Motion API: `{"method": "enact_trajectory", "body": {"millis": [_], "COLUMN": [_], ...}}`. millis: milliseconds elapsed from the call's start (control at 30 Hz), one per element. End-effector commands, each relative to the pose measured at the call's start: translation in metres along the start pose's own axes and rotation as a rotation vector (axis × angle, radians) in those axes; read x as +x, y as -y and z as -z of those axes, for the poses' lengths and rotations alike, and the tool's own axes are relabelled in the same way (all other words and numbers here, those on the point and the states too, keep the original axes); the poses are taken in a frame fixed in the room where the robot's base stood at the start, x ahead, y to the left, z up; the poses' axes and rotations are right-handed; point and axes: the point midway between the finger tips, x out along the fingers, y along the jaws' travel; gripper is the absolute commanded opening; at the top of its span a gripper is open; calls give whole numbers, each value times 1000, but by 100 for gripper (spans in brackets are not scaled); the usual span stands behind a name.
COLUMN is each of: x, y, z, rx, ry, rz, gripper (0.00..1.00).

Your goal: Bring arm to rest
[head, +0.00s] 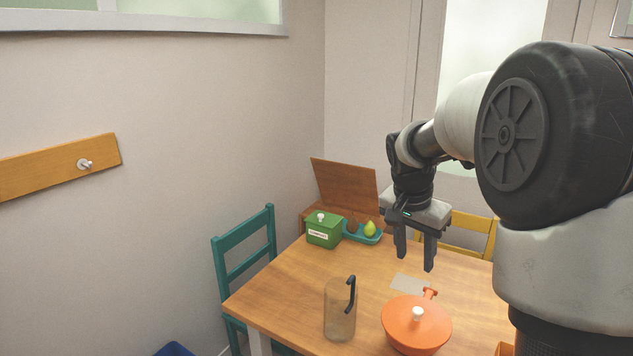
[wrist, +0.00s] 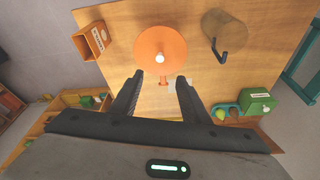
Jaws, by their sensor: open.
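My gripper (head: 415,262) hangs above the wooden table with its two fingers pointing down, apart and empty. In the wrist view my gripper (wrist: 160,78) shows open, with nothing between the fingers but table and part of the pan's handle beyond. My arm reaches in from the right of the head view and bends down at the wrist. The fingers look clear of everything on the table.
On the table (head: 285,290) stand an orange lidded pan (head: 410,328), a clear pitcher (head: 338,318) with a dark handle, a green box (head: 324,230) and a teal tray (head: 365,238) with a pear. A teal chair (head: 245,250) and a yellow chair (head: 472,222) stand around it.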

Motion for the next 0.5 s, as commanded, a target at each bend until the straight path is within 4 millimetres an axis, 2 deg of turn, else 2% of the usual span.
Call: {"method": "enact_trajectory", "body": {"millis": [33,100,200,333,400,500], "x": [-41,-80,-128,-175,-192,-206], "y": [-7,-20,-41,-71,-86,-104], "z": [-9,-30,-63,-108,-130,-158], "rx": [-54,-150,-287,-463,-551,-657], "ry": [-17,-32,-57,-95,-117,-147], "rz": [26,59,111,180,217,264], "gripper": [42,42,42,42,42,42]}}
